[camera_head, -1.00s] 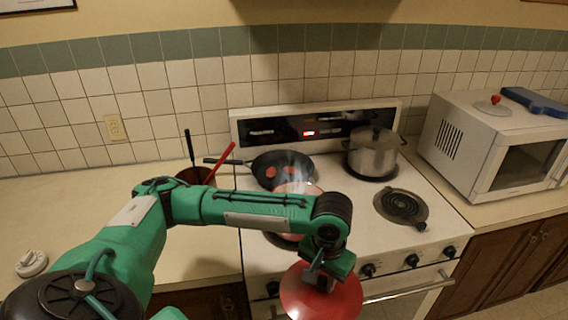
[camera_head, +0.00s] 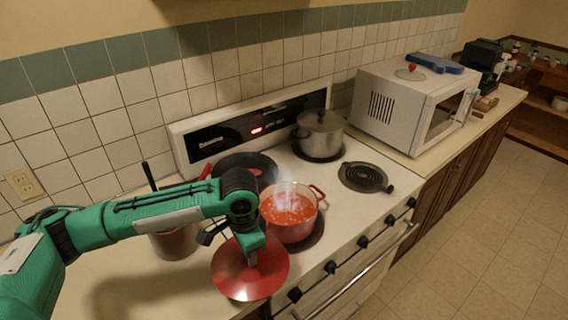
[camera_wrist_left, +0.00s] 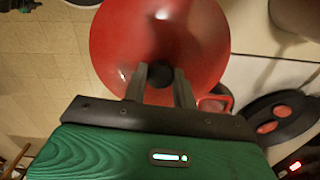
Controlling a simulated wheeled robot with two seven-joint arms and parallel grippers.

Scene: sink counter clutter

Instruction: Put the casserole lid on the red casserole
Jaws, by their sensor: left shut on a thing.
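The red casserole (camera_head: 290,230) stands on the front left burner, uncovered, with orange-red food and steam inside. A red handle shows on its right side. My left gripper (camera_head: 250,260) is shut on the dark knob of the round red casserole lid (camera_head: 232,279). The lid is in front and to the left of the casserole, apart from it in the head view, seemingly above the counter's front edge. In the left wrist view the lid (camera_wrist_left: 125,40) fills the upper middle, its knob between my left gripper's fingers (camera_wrist_left: 160,80). My right gripper is not in view.
A dark pan (camera_head: 262,162) is behind the casserole, partly hidden by my arm. A lidded steel pot (camera_head: 320,137) stands on the back right burner. A brown utensil pot (camera_head: 174,243) is left; a white microwave (camera_head: 400,104) is right.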

